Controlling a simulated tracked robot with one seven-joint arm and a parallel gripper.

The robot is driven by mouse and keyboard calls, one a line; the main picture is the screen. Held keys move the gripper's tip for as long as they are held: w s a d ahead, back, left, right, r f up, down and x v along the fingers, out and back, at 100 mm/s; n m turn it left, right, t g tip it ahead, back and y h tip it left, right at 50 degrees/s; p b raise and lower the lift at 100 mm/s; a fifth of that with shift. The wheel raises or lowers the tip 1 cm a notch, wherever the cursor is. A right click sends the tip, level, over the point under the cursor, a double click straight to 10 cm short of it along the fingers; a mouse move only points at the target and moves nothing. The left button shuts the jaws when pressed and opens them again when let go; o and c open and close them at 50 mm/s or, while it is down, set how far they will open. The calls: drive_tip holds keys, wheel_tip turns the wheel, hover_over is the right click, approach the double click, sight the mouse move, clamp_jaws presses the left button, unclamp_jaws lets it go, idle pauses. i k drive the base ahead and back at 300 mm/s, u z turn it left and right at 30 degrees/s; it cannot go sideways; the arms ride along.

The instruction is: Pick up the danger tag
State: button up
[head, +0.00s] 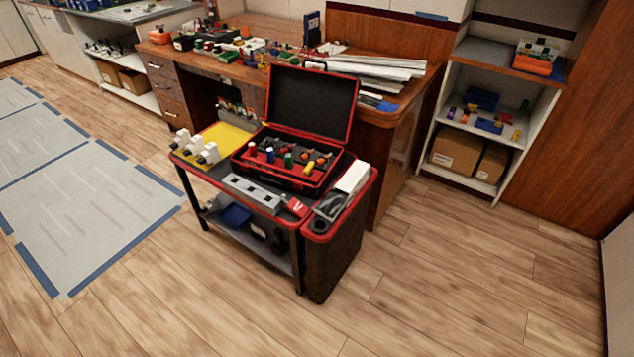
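A small red tag with a white mark (296,206), which looks like the danger tag, lies on the front part of the cart top (222,178) in the head view. It is just right of a long grey strip with dark square openings (252,194) and left of some dark items. Its lettering is too small to read. My gripper is not in view.
An open black and red case (310,105) with colourful items stands on the cart behind the tag. A white box (353,177) is at the right. A cluttered wooden desk (395,105) stands behind; the floor in front is clear.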

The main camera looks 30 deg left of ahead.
sight(295, 206)
drive_tip(key=u, duration=0.3)
drive_tip(key=i, duration=0.95)
drive_tip(key=u, duration=1)
drive_tip(key=i, duration=0.6)
drive_tip(key=u, duration=0.35)
drive_tip(key=k, duration=0.85)
drive_tip(key=u, duration=0.25)
drive_tip(key=i, duration=0.85)
drive_tip(key=z, duration=0.15)
